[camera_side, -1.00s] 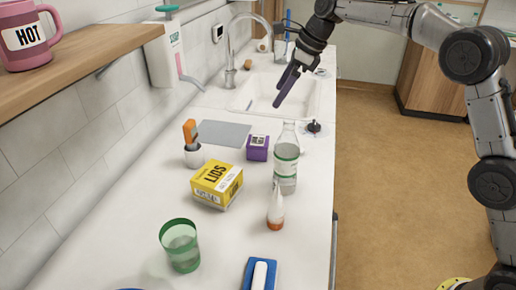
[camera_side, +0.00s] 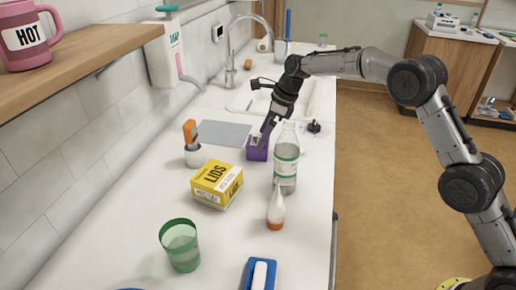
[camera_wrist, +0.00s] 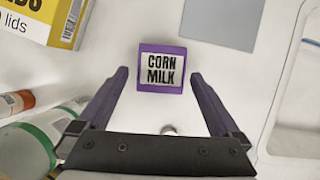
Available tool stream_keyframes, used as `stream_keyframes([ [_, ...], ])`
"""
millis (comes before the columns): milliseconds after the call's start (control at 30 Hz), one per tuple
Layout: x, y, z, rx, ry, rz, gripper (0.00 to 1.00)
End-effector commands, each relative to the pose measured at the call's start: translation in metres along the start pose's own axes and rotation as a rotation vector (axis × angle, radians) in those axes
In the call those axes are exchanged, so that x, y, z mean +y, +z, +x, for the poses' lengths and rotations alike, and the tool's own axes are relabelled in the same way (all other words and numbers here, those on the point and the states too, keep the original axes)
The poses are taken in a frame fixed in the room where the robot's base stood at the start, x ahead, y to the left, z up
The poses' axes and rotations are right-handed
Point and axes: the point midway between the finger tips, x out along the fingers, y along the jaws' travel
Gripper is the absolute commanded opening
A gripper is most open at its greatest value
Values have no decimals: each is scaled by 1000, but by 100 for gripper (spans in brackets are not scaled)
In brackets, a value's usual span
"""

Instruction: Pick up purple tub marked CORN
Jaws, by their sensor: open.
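The purple tub (camera_wrist: 161,68) has a white label reading CORN MILK in the wrist view. It sits on the white counter beyond my open fingertips, roughly centred between them. In the side view the purple tub (camera_side: 257,153) stands behind the clear bottle, partly covered by my gripper (camera_side: 262,135). My gripper (camera_wrist: 162,75) has its two dark purple fingers apart with nothing between them in its grasp. I cannot tell from the side view whether a finger touches the tub.
A clear bottle with a green label (camera_side: 286,158) stands close, right of the tub. A yellow LIDS box (camera_side: 216,183), a white cup with an orange-handled item (camera_side: 192,150), a grey sheet (camera_side: 223,134) and an orange-and-white squeeze bottle (camera_side: 276,211) are nearby. The sink lies behind.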

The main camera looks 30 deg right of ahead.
Motion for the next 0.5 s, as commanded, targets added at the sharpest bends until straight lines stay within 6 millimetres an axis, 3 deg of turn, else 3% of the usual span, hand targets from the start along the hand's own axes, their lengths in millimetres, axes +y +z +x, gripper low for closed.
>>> stream_keyframes([
  [200, -1, -1, 34, 3, 4, 0, 100],
  [500, -2, -1, 45, 1, 2, 0, 100],
])
